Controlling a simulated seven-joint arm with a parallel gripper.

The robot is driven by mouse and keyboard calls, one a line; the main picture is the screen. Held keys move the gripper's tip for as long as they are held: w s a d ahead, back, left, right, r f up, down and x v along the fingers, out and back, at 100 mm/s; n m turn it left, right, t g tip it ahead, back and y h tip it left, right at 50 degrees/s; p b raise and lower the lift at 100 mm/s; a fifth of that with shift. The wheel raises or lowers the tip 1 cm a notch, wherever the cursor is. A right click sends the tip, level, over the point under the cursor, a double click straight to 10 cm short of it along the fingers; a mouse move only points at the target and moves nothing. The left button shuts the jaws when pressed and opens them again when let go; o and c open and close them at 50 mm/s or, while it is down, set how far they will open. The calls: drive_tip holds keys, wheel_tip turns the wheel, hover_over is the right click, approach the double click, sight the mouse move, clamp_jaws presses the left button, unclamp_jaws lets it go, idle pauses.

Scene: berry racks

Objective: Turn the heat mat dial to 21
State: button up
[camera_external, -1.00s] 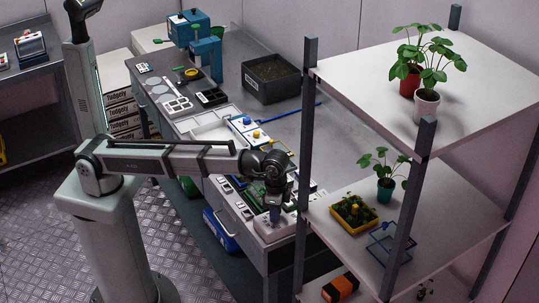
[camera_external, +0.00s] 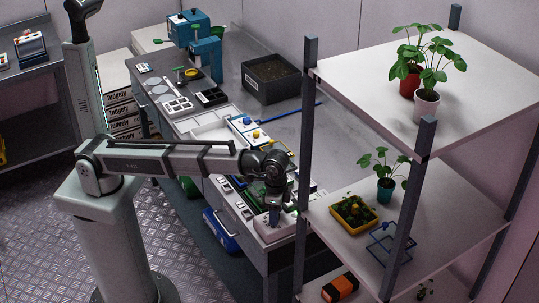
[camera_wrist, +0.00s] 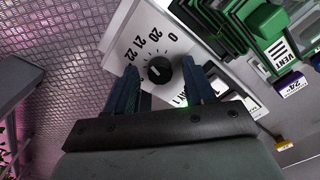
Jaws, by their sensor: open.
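The heat mat dial (camera_wrist: 159,70) is a round black knob with a pale mark on a white box, in the wrist view. Printed numbers, including 0, 20, 21 and 22, curve around it and appear upside down. I cannot tell exactly which number the mark points to. My gripper (camera_wrist: 160,84) is open, with its two blue fingers on either side of the dial and a gap to each. In the external view, my gripper (camera_external: 274,218) points down over the white box (camera_external: 282,232) at the near end of the bench, and hides the dial.
Green trays or holders (camera_wrist: 262,25) and a purple-labelled item (camera_wrist: 291,83) lie right of the box in the wrist view. A shelf rack (camera_external: 305,150) stands close to the right of my gripper, with potted plants. A dark planter box (camera_external: 270,85) stands farther back.

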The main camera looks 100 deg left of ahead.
wheel_tip(320, 180, up, 14)
drive_tip(key=shift+d, duration=0.15)
idle(0.5)
drive_tip(key=shift+f, duration=0.15)
